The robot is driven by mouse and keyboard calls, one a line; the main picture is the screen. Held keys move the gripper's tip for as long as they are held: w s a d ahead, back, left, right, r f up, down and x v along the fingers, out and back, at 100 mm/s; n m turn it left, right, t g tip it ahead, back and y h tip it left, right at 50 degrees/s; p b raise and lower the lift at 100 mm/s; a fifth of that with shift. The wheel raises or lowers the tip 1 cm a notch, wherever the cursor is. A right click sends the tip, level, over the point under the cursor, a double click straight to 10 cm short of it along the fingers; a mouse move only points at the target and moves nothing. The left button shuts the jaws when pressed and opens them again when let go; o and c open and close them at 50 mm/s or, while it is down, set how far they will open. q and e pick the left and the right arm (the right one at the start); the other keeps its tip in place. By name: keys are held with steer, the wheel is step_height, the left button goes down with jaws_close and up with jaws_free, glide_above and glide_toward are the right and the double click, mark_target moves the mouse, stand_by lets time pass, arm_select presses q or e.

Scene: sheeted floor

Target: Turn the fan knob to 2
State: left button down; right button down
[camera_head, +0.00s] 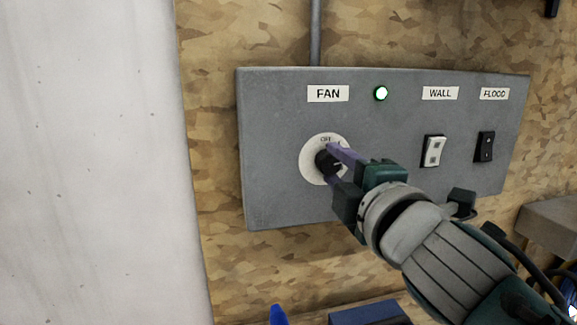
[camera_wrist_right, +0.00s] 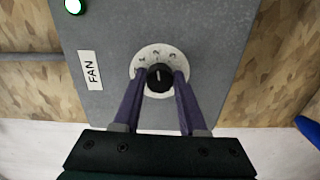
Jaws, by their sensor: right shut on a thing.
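The fan knob (camera_head: 327,160) is black and round, on a white dial plate (camera_head: 308,160) below the FAN label (camera_head: 328,93) on a grey panel (camera_head: 270,190). In the head view OFF shows at the top of the dial, and my gripper covers its right side. My right gripper (camera_head: 337,164) is shut on the knob. The right wrist view shows the knob (camera_wrist_right: 160,78) between the two purple fingers (camera_wrist_right: 158,90), with a pale pointer line on it. My left gripper is not in view.
A green lamp (camera_head: 381,93) is lit at the top of the panel. A white WALL switch (camera_head: 433,151) and a black FLOOD switch (camera_head: 484,147) are to the right, near my right arm. A blue object (camera_head: 279,315) and a dark blue box (camera_head: 370,313) are below.

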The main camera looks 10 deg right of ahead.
stand_by(0.3)
steer(key=shift+c, duration=2.3)
jaws_free()
steer(key=shift+s, duration=0.15)
steer(key=s, duration=0.9)
steer(key=shift+s+d, duration=0.15)
steer(key=shift+s, duration=0.2)
